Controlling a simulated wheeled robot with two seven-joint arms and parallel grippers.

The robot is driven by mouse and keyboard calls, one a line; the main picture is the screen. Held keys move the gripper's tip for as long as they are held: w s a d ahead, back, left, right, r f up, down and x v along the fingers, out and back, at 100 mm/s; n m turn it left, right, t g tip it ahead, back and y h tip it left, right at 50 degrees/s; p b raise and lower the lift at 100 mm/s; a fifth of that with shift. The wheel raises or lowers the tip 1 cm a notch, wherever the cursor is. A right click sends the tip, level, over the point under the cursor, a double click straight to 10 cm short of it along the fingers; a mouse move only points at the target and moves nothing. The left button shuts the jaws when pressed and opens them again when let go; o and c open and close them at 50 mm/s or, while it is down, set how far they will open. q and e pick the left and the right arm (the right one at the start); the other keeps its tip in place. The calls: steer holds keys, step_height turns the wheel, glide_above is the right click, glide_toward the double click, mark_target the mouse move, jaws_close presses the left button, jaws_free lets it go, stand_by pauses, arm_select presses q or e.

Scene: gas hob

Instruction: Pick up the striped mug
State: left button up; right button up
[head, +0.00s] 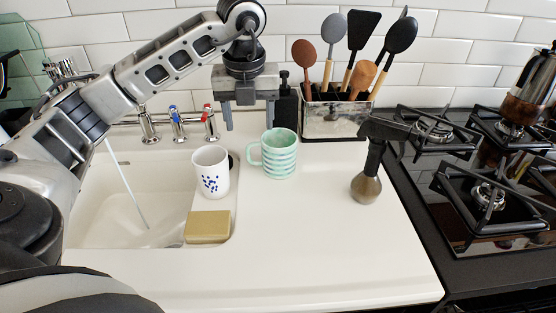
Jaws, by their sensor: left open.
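The striped mug (281,155), green and white with its handle on the left, stands upright on the white counter right of the sink. My left gripper (249,116) is open, pointing down, with its fingers above and behind the mug, slightly to its left. Nothing is between its fingers that I can see, and it appears apart from the mug. My right gripper does not show.
A white mug with blue dots (211,173) and a yellow sponge (207,227) are left of the striped mug. The front counter is clear.

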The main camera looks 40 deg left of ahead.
mark_target(271, 154)
arm_select(q)
steer(key=f, duration=0.6)
steer(key=w+f, duration=0.1)
steer(key=f, duration=0.2)
steer(key=shift+w+a+f, duration=0.1)
steer(key=shift+a+f, duration=0.05)
steer(key=shift+f, duration=0.2)
steer(key=c, duration=1.3)
